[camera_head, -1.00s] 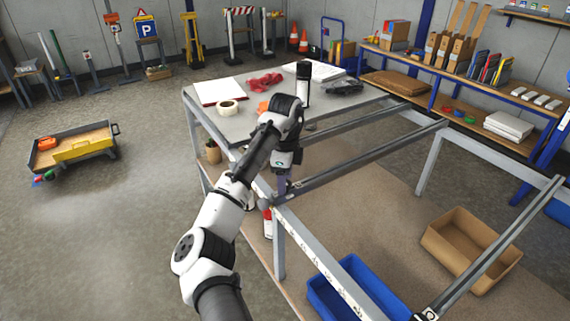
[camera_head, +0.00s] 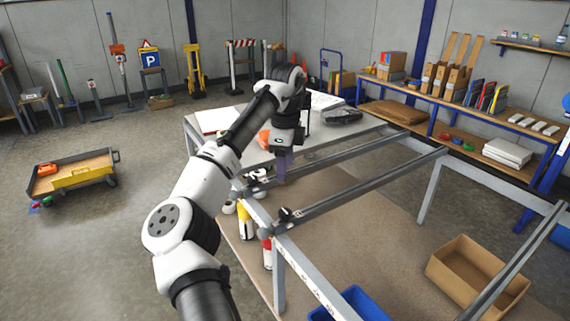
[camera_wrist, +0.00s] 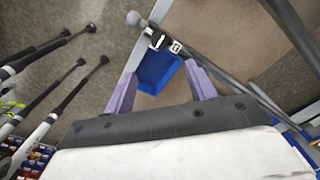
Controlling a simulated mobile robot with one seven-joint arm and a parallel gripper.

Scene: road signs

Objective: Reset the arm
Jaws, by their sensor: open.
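My arm reaches from the bottom of the head view up to the table frame. My gripper (camera_head: 283,168) points down beside the left end of the metal rails, its purple fingers partly hidden by the wrist and small in view. In the wrist view my gripper (camera_wrist: 162,70) has its two purple fingers well apart, open, with nothing between the tips. A blue bin (camera_wrist: 158,72) shows beyond the fingers, lower down. The grey tabletop (camera_head: 205,127) lies behind the arm and bears an orange piece (camera_head: 264,138) and a black item (camera_head: 342,115).
Metal rails (camera_head: 365,184) span the open frame near my gripper. A cardboard box (camera_head: 478,272) and a blue bin (camera_head: 350,305) stand below at right. A yellow bottle (camera_head: 245,223) stands under the frame.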

